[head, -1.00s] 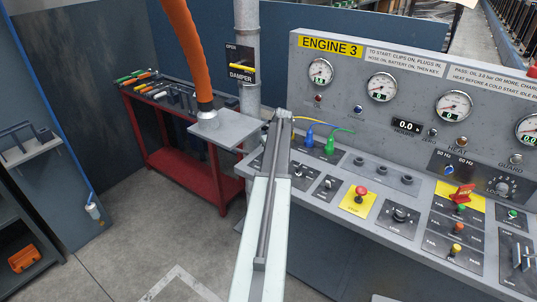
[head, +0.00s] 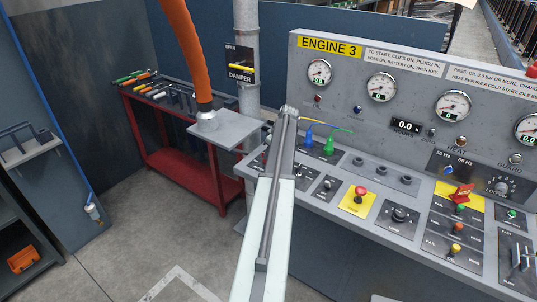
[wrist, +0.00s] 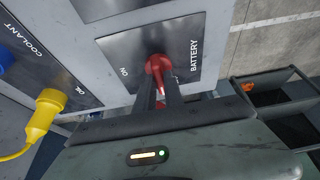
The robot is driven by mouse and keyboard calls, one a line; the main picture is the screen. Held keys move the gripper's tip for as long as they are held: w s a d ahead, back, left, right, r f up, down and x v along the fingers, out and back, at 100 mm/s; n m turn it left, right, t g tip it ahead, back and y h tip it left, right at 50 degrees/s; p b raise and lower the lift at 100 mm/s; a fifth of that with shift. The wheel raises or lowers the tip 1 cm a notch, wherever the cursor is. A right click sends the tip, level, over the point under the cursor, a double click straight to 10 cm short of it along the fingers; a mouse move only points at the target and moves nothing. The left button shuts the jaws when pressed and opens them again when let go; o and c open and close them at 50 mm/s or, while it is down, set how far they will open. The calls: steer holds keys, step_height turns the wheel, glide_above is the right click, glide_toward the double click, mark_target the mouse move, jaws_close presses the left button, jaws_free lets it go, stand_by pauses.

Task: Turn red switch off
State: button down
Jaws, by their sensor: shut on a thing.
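The red switch (wrist: 155,66) is a rotary handle on a dark plate (wrist: 183,40) marked BATTERY, with the word ON at its left side in the wrist view. My gripper (wrist: 161,88) has its two dark fingers closed around the narrow part of the red handle. The handle's lower end shows between the fingers. In the head view my arm (head: 275,190) reaches to the left end of the console, and it hides the red switch and the fingertips.
A yellow plug (wrist: 45,112) sits in the panel left of the switch in the wrist view. In the head view, green (head: 328,146) and blue (head: 308,138) plugs stand close right of my arm. A red emergency button (head: 360,191) is further right. A red tool cart (head: 190,165) stands behind.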

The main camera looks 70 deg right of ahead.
steer(key=c, duration=1.4)
jaws_free()
steer(key=shift+c, duration=0.2)
steer(key=p+v, duration=0.6)
steer(key=v, duration=0.1)
steer(key=shift+w+r+p, duration=0.1)
steer(key=shift+r+p, duration=0.05)
steer(key=shift+p, duration=0.25)
steer(key=shift+r, duration=0.25)
